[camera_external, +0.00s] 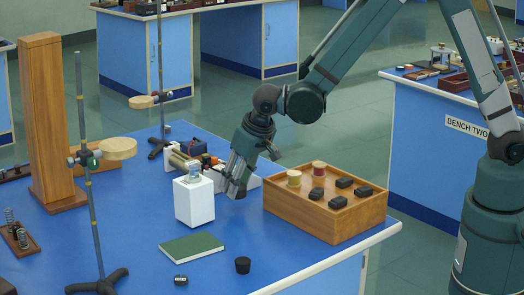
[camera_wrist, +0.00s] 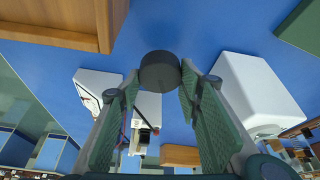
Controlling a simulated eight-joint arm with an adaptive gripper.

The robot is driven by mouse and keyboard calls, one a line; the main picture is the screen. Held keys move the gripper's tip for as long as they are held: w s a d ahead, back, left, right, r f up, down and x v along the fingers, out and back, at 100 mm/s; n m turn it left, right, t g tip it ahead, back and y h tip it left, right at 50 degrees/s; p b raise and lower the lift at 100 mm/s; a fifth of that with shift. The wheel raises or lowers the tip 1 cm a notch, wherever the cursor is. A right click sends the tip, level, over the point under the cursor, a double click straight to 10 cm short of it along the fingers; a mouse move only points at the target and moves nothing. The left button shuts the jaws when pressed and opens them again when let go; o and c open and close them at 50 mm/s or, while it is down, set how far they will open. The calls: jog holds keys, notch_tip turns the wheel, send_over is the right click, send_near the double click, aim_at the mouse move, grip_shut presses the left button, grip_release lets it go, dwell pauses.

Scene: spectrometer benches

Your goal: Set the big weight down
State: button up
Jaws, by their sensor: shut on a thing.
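My gripper (camera_external: 237,190) is low over the blue bench, between a white block and a wooden tray. In the wrist view my gripper (camera_wrist: 160,80) has its fingers closed on the sides of a dark round weight (camera_wrist: 160,71), at the fingertips. I take it to be the big weight. In the external view I cannot make it out against the dark fingers. I cannot tell whether its underside touches the bench. Another small black cylinder (camera_external: 243,265) stands apart near the front edge.
The white block (camera_external: 194,203) carries a small glass item. The wooden tray (camera_external: 325,218) holds black blocks and spools. A green book (camera_external: 192,246) and a small black labelled item (camera_external: 180,280) lie in front. Bare bench (camera_external: 240,228) lies between them. A ring stand (camera_external: 93,200) stands left.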

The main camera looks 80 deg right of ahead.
jog(key=shift+f, duration=0.2)
jog(key=shift+f+b, duration=0.3)
jog(key=shift+f, duration=1.45)
jog(key=shift+f, duration=0.1)
jog(key=o, duration=1)
jog(key=p+v, duration=0.1)
jog(key=v, duration=1.1)
jog(key=shift+s+p, duration=0.1)
jog(key=shift+p, duration=0.3)
